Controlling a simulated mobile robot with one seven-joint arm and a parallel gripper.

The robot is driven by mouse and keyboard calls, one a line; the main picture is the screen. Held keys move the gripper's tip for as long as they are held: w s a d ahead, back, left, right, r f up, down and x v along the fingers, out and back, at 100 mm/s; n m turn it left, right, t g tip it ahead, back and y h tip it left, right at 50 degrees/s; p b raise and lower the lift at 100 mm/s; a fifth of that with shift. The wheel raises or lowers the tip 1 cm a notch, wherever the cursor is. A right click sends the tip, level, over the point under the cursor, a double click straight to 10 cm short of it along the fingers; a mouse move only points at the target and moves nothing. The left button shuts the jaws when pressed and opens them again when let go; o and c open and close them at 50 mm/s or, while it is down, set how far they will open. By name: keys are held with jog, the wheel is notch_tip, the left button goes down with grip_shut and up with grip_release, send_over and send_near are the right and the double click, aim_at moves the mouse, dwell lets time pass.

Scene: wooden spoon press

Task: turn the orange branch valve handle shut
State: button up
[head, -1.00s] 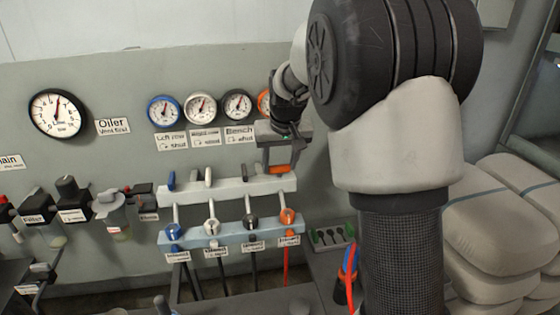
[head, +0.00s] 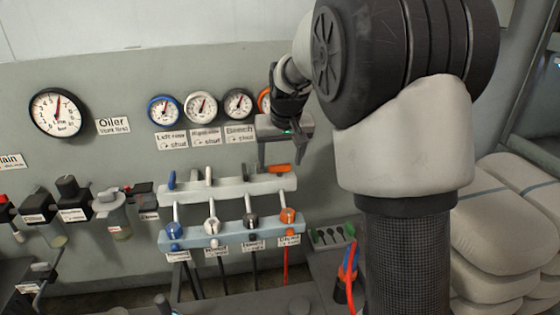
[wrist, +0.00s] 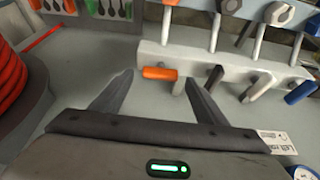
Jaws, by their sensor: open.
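The orange branch valve handle (head: 279,169) is at the right end of the pale manifold bar (head: 225,188). It lies sideways along the bar, while the neighbouring handles stand upright. My gripper (head: 281,158) is open just above it in the head view. In the wrist view the orange handle (wrist: 160,73) lies crosswise beyond the open fingertips (wrist: 158,80), in the gap between them. The fingers do not appear closed on it; whether one touches it I cannot tell.
A blue handle (head: 172,179), a light grey handle (head: 208,175) and a dark grey handle (head: 247,171) line the bar to the left. Gauges (head: 201,107) hang above. Stacked sacks (head: 505,225) are at right. A red coiled hose (wrist: 12,85) shows in the wrist view.

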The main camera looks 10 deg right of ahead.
jog(key=p+v, duration=0.1)
jog(key=v, duration=1.5)
jog(key=shift+p, duration=0.3)
jog(key=s+r+p, duration=0.5)
jog(key=s, duration=0.7)
jog(key=s+f+t+p, duration=0.1)
jog(key=s+f+p, duration=0.2)
jog(key=s, duration=1.1)
jog(key=shift+s+f+p, duration=0.15)
jog(key=shift+s+p, duration=0.2)
jog(key=shift+p, duration=0.25)
jog(key=shift+c, duration=0.4)
